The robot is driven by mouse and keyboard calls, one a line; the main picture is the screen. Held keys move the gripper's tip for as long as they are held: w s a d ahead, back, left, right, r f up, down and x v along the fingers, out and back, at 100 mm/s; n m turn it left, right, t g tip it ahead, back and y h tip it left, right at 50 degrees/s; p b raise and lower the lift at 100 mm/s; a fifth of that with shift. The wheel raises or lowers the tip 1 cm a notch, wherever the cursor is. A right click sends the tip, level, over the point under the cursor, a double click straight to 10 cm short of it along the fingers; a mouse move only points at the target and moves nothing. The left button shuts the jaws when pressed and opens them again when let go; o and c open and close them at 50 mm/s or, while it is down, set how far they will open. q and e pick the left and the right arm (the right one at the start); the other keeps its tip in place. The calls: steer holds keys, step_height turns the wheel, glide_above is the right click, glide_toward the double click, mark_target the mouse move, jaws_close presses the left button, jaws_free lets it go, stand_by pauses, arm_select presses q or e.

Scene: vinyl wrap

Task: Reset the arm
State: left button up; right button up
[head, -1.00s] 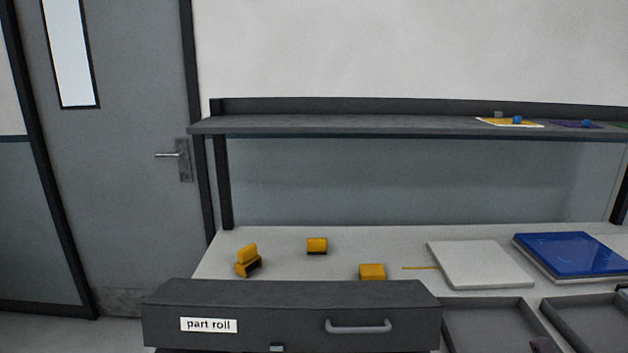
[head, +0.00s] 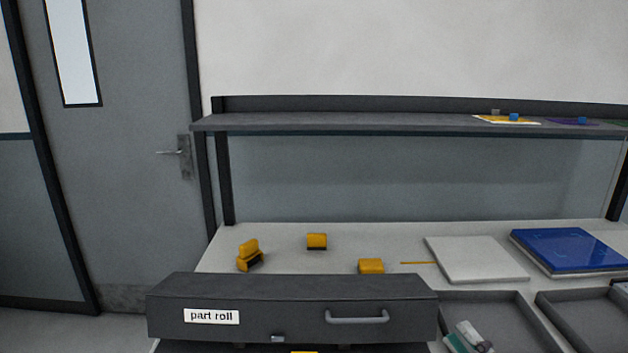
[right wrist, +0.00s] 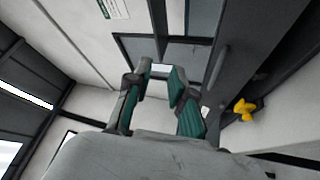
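My right gripper (head: 468,338) shows at the bottom edge of the head view, over the left grey tray, just right of the dark box. Only its teal and grey fingertips are in the picture. In the right wrist view the two teal-padded fingers (right wrist: 161,78) stand apart with nothing between them, so it is open and empty. My left gripper is not in view.
A dark box labelled "part roll" (head: 290,308) stands at the front. Several yellow tools, including one (head: 317,242), lie behind it. A white slab (head: 475,260), a blue slab (head: 570,250) and a right tray (head: 590,305) are at the right. A shelf (head: 400,124) runs above.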

steer(key=s+d+f+m+g+h, duration=0.2)
steer(key=f+m+g+h, duration=0.1)
steer(key=f+m+h, duration=0.3)
steer(key=s+d+f+m+g+h, duration=0.25)
steer(key=f+m+h, duration=0.25)
steer(key=f+m, duration=0.35)
steer(key=s+a+f+m+g+y, duration=0.15)
steer(key=s+a+f+g, duration=0.3)
steer(key=s, duration=0.45)
steer(key=s+a+f+m+g, duration=0.2)
steer(key=s+a+f+g, duration=0.1)
steer(key=s+f+g, duration=0.4)
step_height(320, 180, down, 25)
steer(key=s+b, duration=0.2)
steer(key=s+d+f+g+b, duration=0.1)
steer(key=s+d+f, duration=0.1)
steer(key=s+f, duration=1.5)
step_height(320, 180, down, 3)
steer(key=shift+s+d+r+n, duration=0.15)
steer(key=shift+d+n, duration=0.15)
steer(key=shift+n, duration=0.1)
